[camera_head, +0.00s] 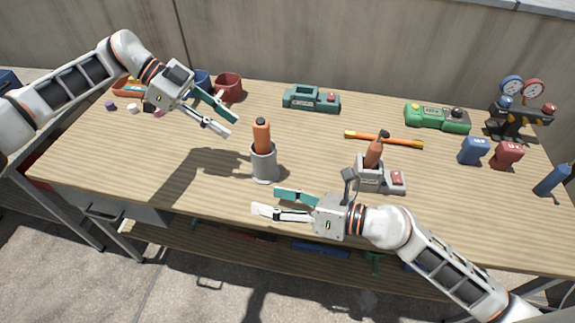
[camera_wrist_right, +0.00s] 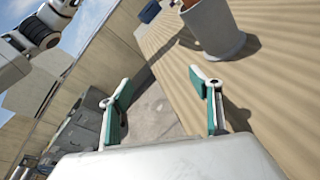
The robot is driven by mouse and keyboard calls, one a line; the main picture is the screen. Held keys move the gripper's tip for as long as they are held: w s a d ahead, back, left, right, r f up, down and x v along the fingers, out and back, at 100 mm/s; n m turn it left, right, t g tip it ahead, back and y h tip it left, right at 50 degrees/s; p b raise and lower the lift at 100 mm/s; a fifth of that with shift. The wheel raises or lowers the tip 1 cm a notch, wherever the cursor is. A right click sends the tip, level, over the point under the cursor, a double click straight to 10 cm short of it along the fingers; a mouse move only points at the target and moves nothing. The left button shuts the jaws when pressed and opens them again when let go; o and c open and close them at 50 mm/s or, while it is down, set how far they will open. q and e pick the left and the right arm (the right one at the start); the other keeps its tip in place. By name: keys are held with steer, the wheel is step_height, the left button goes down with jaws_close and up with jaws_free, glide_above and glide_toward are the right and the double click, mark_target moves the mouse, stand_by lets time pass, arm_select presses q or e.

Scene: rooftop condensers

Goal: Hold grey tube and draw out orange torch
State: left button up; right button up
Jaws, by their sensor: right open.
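The grey tube (camera_head: 264,164) stands upright on the wooden workbench. The orange torch (camera_head: 261,136) stands in it, its upper part showing above the rim and its lower part hidden inside. My left gripper (camera_head: 234,127) is open and empty, up and to the left of the torch, apart from it. My right gripper (camera_head: 265,200) is open and empty, in front of the tube near the bench's front edge, not touching it. In the right wrist view the grey tube (camera_wrist_right: 214,30) is at the top right, beyond the open fingers (camera_wrist_right: 162,78).
A grey holder (camera_head: 368,175) with a brown-handled tool stands right of the tube. An orange bar (camera_head: 384,140), a teal device (camera_head: 311,98) and a green device (camera_head: 437,117) lie behind.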

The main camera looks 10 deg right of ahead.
mark_target(264, 162)
steer(key=w+d+n+h, duration=0.1)
steer(key=w, duration=0.2)
steer(key=w+d+n+h, duration=0.1)
steer(key=w, duration=0.2)
steer(key=w+d+n+t+h, duration=0.1)
steer(key=w+d, duration=0.1)
steer(key=w, duration=0.1)
steer(key=shift+w+r+n, duration=0.1)
steer(key=shift+w+n, duration=0.1)
steer(key=shift+n, duration=0.2)
steer(key=shift+w+a+h, duration=0.15)
steer(key=shift+w+h, duration=0.1)
steer(key=shift+h, duration=0.15)
steer(key=x, duration=0.7)
steer(key=shift+a, duration=0.15)
steer(key=c, duration=1.3)
steer(key=shift+o, duration=0.2)
